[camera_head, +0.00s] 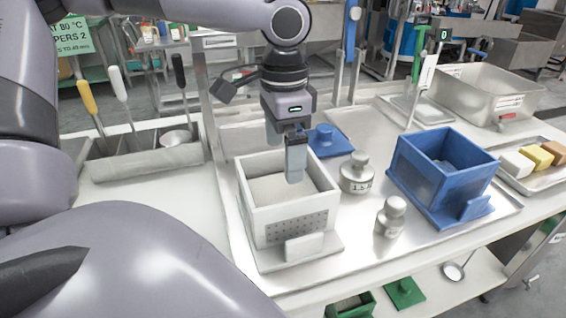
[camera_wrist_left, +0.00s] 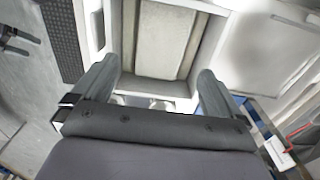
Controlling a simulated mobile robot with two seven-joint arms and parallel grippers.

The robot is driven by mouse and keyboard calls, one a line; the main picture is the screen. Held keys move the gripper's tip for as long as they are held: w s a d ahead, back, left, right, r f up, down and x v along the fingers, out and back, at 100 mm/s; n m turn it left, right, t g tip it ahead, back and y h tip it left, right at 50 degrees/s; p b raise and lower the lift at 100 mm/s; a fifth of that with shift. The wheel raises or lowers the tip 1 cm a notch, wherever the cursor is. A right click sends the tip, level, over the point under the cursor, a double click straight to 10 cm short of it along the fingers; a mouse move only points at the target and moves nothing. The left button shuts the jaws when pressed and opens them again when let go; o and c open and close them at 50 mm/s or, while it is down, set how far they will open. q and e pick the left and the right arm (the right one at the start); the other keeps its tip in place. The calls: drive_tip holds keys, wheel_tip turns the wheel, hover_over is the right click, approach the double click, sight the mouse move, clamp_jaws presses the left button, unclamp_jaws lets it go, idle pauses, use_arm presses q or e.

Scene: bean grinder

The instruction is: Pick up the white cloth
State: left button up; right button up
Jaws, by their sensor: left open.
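A small white folded block that looks like the white cloth (camera_head: 516,164) lies in a metal tray at the far right in the head view, at the left end of a row. My left gripper (camera_head: 288,158) points down over the white box (camera_head: 262,225), well to the left of the cloth. It is open and nothing shows between its fingers. In the left wrist view the two fingers (camera_wrist_left: 155,90) are spread over the box interior. The cloth cannot be made out there. My right gripper is not in view.
A yellow block (camera_head: 537,157) and a brown block (camera_head: 555,151) lie beside the cloth. A blue box (camera_head: 415,172), two metal weights (camera_head: 357,174) (camera_head: 391,217) and a blue lid (camera_head: 328,139) stand on the metal tray. A steel basin (camera_head: 480,92) is behind. Tools (camera_head: 120,85) stand at left.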

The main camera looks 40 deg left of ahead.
sight(285, 187)
use_arm(q)
drive_tip(key=f+b, duration=0.2)
drive_tip(key=f, duration=0.5)
drive_tip(key=shift+w, duration=0.2)
drive_tip(key=c, duration=1)
